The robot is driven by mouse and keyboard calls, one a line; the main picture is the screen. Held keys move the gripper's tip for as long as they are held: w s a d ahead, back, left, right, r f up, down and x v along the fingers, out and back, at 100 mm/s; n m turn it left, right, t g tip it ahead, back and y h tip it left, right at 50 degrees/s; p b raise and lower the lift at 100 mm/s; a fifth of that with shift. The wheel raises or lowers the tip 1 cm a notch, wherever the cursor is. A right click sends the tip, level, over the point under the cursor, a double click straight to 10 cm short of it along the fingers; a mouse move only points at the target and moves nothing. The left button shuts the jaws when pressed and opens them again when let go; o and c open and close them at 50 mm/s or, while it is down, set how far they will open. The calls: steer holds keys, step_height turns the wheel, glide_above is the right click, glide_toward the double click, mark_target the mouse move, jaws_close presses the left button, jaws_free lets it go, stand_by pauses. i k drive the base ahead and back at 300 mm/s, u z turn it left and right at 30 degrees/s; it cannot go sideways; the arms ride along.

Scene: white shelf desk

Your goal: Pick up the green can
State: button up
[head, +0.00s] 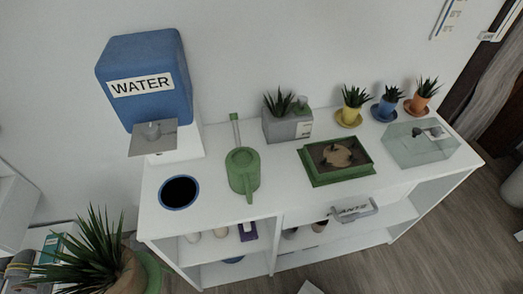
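The green can (243,171) is a watering can standing on the white shelf desk (222,208), left of its middle. Its long thin neck or handle points toward the wall, and a shorter green part points toward the front edge. Nothing touches it from above, and it is fully visible. My gripper is not in view.
A blue water dispenser (150,75) stands left of the can. A dark round opening with a blue rim (179,192) is at the front left. A grey planter (286,125), green tray (340,178), small potted plants (352,112) and clear box (420,145) stand right.

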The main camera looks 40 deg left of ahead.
mark_target(243, 165)
steer(key=z, duration=0.9)
steer(key=i, duration=0.1)
steer(key=u, duration=3)
steer(key=k, duration=0.95)
steer(key=u, duration=0.15)
steer(key=i, duration=0.95)
steer(key=z, duration=0.15)
